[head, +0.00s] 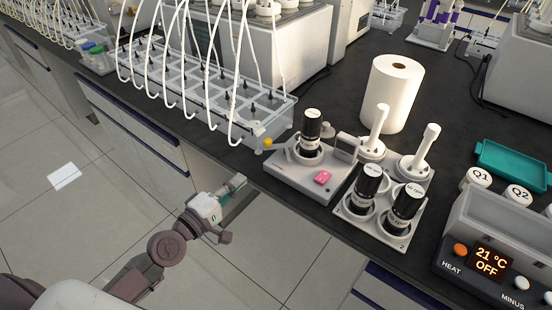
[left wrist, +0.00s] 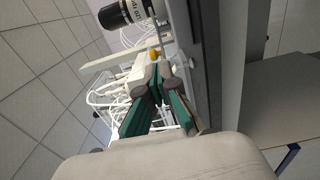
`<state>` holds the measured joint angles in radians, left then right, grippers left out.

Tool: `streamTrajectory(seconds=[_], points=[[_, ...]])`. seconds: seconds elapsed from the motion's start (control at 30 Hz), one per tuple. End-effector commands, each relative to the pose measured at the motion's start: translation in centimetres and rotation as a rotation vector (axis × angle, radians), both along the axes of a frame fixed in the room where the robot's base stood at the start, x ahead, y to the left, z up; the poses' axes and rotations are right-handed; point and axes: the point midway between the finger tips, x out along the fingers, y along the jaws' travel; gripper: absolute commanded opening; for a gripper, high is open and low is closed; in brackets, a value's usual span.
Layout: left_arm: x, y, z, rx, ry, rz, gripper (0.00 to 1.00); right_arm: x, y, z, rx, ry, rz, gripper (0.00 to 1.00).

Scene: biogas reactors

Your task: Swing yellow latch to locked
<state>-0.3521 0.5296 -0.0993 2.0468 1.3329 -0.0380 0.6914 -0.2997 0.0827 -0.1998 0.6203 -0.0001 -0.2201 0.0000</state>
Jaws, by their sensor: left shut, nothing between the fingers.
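The yellow latch knob (head: 268,142) sits at the left end of a thin grey arm on the grey device base (head: 293,177), near the bench's front edge. A black bottle (head: 311,128) stands upright in that device. In the left wrist view the yellow knob (left wrist: 154,53) shows just beyond my fingertips, with a gap I cannot measure. My left gripper (head: 241,179) is shut and empty, in front of the bench edge, below and left of the knob in the head view. It also shows in the left wrist view (left wrist: 157,75). My right gripper is out of view.
A pink button (head: 322,178) is on the device. A clear water bath (head: 205,90) with white tubes stands left of it. A holder with two black bottles (head: 381,225) and a paper roll (head: 392,93) stand to the right. The floor before the bench is clear.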

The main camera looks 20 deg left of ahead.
Motion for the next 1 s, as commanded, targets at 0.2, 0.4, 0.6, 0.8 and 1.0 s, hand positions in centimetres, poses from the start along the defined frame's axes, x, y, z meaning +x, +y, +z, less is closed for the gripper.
streamTrajectory(seconds=[0.2, 0.4, 0.6, 0.8, 1.0], points=[[4.1, -1.5, 0.6, -0.003, -0.003, 0.000, 0.00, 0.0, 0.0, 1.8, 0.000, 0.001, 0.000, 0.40], [8.1, -2.9, 0.4, -0.002, -0.002, 0.000, 0.00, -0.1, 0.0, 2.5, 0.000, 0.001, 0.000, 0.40], [9.6, -5.5, 0.3, -0.004, 0.000, -0.001, 0.00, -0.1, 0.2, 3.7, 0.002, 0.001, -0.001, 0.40], [10.1, -6.6, 0.1, -0.001, 0.000, -0.001, 0.00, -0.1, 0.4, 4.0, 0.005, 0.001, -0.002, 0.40], [10.1, -6.7, 0.0, 0.000, 0.000, -0.001, 0.00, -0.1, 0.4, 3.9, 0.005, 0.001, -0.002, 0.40]])
